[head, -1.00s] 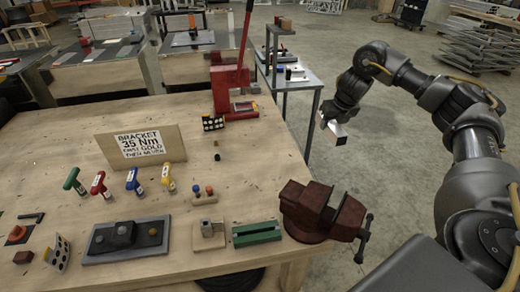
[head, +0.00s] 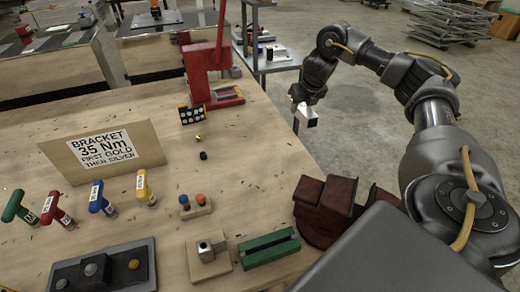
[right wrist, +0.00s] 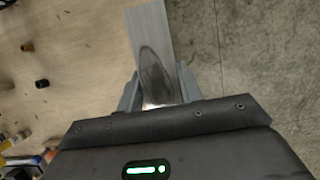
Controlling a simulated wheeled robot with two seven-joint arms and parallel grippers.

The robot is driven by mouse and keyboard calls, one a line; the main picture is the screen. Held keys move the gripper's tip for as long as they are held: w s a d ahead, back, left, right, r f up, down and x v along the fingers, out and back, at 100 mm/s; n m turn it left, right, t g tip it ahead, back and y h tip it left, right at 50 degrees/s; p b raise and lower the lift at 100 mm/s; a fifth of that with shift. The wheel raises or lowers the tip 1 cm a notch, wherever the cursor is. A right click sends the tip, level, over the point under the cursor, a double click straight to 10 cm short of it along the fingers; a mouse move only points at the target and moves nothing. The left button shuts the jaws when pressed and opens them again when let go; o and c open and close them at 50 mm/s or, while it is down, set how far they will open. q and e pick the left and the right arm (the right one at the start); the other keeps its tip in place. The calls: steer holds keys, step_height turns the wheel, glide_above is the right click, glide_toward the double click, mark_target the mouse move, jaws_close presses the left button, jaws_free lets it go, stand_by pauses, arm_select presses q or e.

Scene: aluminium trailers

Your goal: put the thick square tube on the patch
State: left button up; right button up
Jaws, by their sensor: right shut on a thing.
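My right gripper (head: 300,97) is shut on the thick square tube (head: 305,116), a short silvery piece with a pale end. In the head view it hangs in the air beside the workbench's right edge. In the right wrist view the tube (right wrist: 149,25) sticks out from between the fingers (right wrist: 155,90), with a dark oval reflection on its face. I cannot make out for certain which mark is the patch. My left gripper is not in view.
The wooden bench (head: 235,140) carries a red lever press (head: 207,65), a dark red vise (head: 330,205), a green block (head: 268,248), a bracket sign (head: 100,150) and coloured T-handles (head: 100,198). Clear wood lies between press and vise.

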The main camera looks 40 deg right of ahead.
steer(key=shift+w+a+f, duration=0.1)
steer(key=shift+w+a, duration=0.05)
steer(key=shift+a, duration=0.05)
steer(key=w+a+f+p, duration=0.1)
steer(key=w+a+f, duration=0.1)
steer(key=a, duration=0.1)
steer(key=w+a+f+p, duration=0.1)
steer(key=w+a+f, duration=0.1)
steer(key=a+f, duration=0.1)
steer(key=w+a+f+p, duration=0.1)
steer(key=w+a+f, duration=0.1)
steer(key=w+a, duration=0.1)
steer(key=shift+a+f+p, duration=0.3)
steer(key=shift+f, duration=0.1)
steer(key=shift+w+a+f, duration=0.2)
steer(key=shift+w+f, duration=0.1)
steer(key=shift+f, duration=0.15)
steer(key=shift+w+a+f, duration=0.1)
steer(key=shift+a+f, duration=0.15)
step_height(320, 180, down, 3)
steer(key=shift+w+a+p, duration=0.1)
steer(key=shift+p, duration=0.9)
steer(key=shift+f, duration=0.2)
steer(key=o, duration=1.1)
steer(key=shift+o, duration=0.2)
